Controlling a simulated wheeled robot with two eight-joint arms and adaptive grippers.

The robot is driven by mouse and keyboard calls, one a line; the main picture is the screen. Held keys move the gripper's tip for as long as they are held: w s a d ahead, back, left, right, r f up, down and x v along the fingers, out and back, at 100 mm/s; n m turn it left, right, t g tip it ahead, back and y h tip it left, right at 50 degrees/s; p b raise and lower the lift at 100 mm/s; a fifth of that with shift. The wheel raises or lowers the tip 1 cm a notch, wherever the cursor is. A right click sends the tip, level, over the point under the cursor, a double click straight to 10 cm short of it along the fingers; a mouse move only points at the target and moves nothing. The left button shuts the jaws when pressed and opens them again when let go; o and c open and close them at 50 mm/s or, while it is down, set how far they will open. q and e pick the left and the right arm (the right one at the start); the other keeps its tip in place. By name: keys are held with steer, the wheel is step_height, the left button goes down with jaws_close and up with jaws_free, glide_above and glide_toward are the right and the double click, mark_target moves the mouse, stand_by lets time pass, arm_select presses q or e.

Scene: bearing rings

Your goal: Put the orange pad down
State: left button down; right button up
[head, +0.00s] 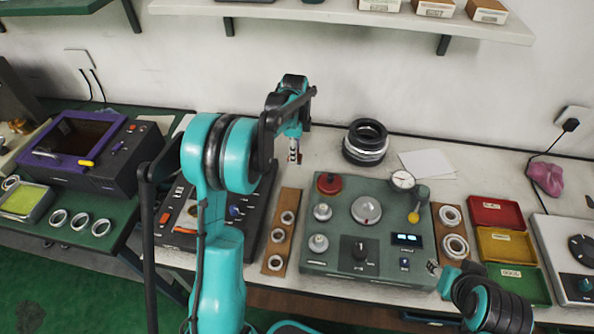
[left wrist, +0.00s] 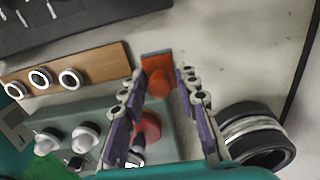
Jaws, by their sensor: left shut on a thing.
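The orange pad (left wrist: 157,66) shows in the left wrist view as a small flat piece between the fingertips of my left gripper (left wrist: 163,82). The left gripper is shut on it, with a finger on each side. In the head view my left gripper (head: 295,156) points down above the back-left of the green test panel, and only a small dark red edge shows at its tips. The pad appears held above the bench. My right gripper (head: 434,267) is at the panel's lower right corner; its fingers are too small to tell.
The green panel (head: 325,257) has a red knob (head: 328,183) close below the left gripper. Stacked dark and silver rings (head: 366,142) stand behind it. Wooden ring boards (head: 275,262) flank the panel. Red, yellow and green trays (head: 497,211) are at right.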

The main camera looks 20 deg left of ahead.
arm_select(q)
step_height(320, 180, down, 8)
steer(key=b, duration=0.2)
steer(key=shift+f+b, duration=0.15)
steer(key=shift+b, duration=0.2)
steer(key=c, duration=1.6)
jaws_free()
steer(key=shift+f, duration=0.1)
steer(key=o, duration=0.5)
steer(key=shift+c, duration=0.2)
